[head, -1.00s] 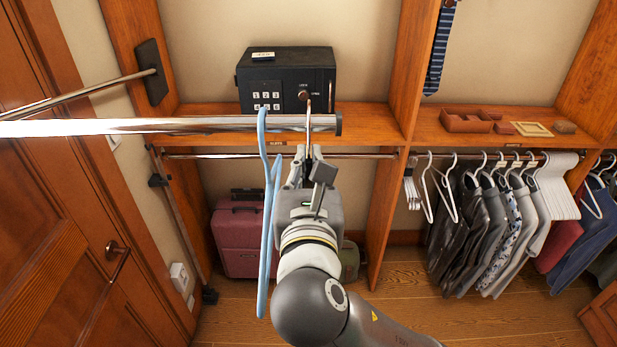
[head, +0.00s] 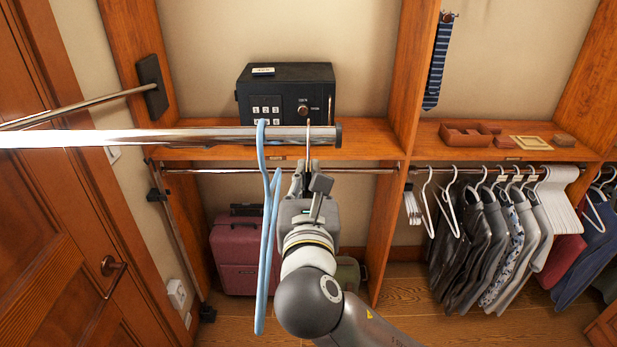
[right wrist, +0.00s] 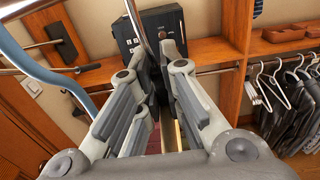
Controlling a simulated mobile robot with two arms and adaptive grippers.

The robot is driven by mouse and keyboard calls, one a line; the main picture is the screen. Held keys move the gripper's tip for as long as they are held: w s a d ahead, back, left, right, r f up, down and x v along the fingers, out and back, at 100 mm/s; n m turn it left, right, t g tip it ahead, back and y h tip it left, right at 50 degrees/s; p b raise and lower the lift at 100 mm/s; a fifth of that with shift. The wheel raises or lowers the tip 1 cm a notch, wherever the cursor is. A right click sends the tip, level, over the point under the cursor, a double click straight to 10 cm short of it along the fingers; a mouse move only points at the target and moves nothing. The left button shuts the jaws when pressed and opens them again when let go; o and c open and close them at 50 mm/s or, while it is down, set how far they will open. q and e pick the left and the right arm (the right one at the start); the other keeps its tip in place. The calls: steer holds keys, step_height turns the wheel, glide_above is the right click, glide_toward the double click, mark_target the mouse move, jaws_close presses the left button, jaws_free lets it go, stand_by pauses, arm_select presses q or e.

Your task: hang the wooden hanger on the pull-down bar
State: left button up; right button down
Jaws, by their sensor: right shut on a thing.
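The pull-down bar (head: 215,136) crosses the head view from the left, and its dark-capped free end is above my right gripper (head: 306,180). My right gripper is shut on the wooden hanger, whose thin metal hook (head: 308,135) rises from the fingertips and crosses the bar just left of the end cap. The hook's top shows slightly above the bar's upper edge; I cannot tell whether it rests on it. In the right wrist view the hook (right wrist: 132,17) stands beyond the fingers (right wrist: 152,75). The hanger's wooden body is mostly hidden by the gripper. My left gripper is out of view.
A light-blue hanger (head: 268,240) hangs on the bar just left of my gripper. A black safe (head: 287,93) sits on the shelf behind. A red suitcase (head: 235,250) stands below. Clothes (head: 495,235) hang on a fixed rail at right.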

steer(key=c, duration=1.5)
jaws_free()
steer(key=shift+s, duration=0.15)
